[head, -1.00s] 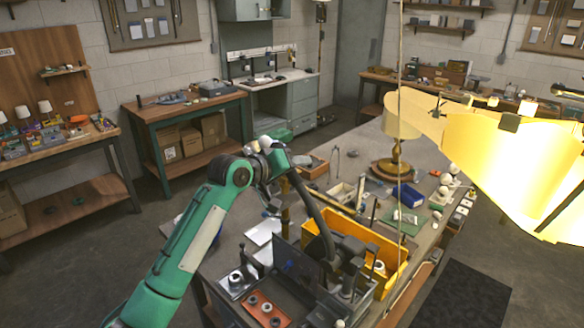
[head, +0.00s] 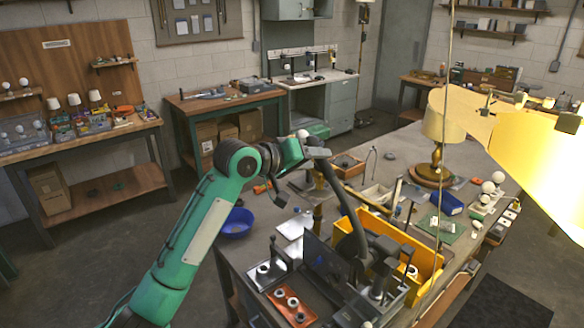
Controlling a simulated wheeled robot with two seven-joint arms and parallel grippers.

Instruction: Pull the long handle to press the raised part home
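The long dark handle (head: 349,208) rises in a curve from a dark grey press-like fixture (head: 328,268) on the near part of the bench. My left gripper (head: 316,153) is at or very near the handle's upper end. Its fingers are too small and overlapped to show whether they are open, shut or touching the handle. I cannot make out the raised part clearly within the fixture. My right gripper is not in view.
A yellow bin (head: 428,262) stands close behind the fixture. A blue bowl (head: 236,222) sits at the bench's left edge. A lit lampshade (head: 535,150) fills the right. A brass lamp (head: 436,165) stands farther back.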

